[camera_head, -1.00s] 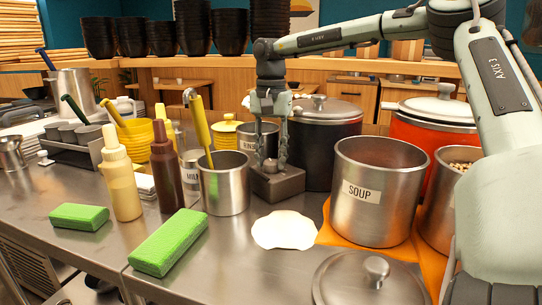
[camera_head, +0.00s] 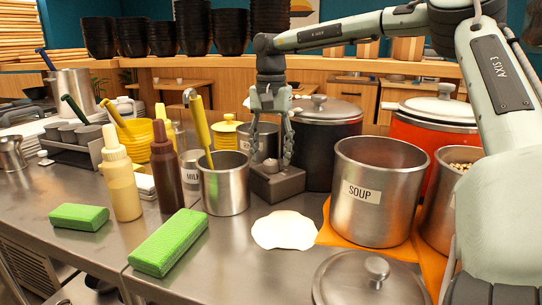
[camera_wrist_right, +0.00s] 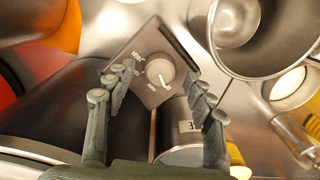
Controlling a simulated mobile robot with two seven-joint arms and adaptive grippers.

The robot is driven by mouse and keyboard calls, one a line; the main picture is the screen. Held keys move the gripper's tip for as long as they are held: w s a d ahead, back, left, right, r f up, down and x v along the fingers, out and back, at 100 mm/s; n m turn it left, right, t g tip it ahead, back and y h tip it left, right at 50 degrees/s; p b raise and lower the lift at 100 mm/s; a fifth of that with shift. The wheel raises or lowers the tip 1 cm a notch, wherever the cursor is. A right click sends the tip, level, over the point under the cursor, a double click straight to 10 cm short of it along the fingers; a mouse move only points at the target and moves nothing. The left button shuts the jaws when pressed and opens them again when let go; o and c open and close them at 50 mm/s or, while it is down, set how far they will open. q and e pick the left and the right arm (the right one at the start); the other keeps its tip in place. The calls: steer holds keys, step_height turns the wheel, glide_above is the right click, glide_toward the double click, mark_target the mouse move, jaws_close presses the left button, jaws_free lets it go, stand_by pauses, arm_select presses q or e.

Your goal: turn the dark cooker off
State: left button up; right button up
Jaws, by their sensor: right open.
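The dark cooker (camera_head: 325,155) is a black pot with a grey lid, standing behind the soup pot; its dark side also shows in the right wrist view (camera_wrist_right: 75,110). A grey control box (camera_head: 277,186) sits at its front left. In the right wrist view the box (camera_wrist_right: 140,48) carries a round knob (camera_wrist_right: 158,74) with a white mark and small labels around it. My right gripper (camera_head: 271,160) points down over the box, fingers spread and empty. In the right wrist view the fingers (camera_wrist_right: 155,104) are on either side of the knob, apart from it. My left gripper is out of view.
A steel pot marked SOUP (camera_head: 378,195) stands right of the box, and a steel container with a yellow-handled ladle (camera_head: 225,188) stands left. An orange cooker (camera_head: 420,135) is at the right. A white patch (camera_head: 284,230) lies in front on the counter.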

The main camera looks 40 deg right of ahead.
mark_target(271, 161)
step_height(271, 161, up, 11)
stand_by(0.3)
stand_by(0.5)
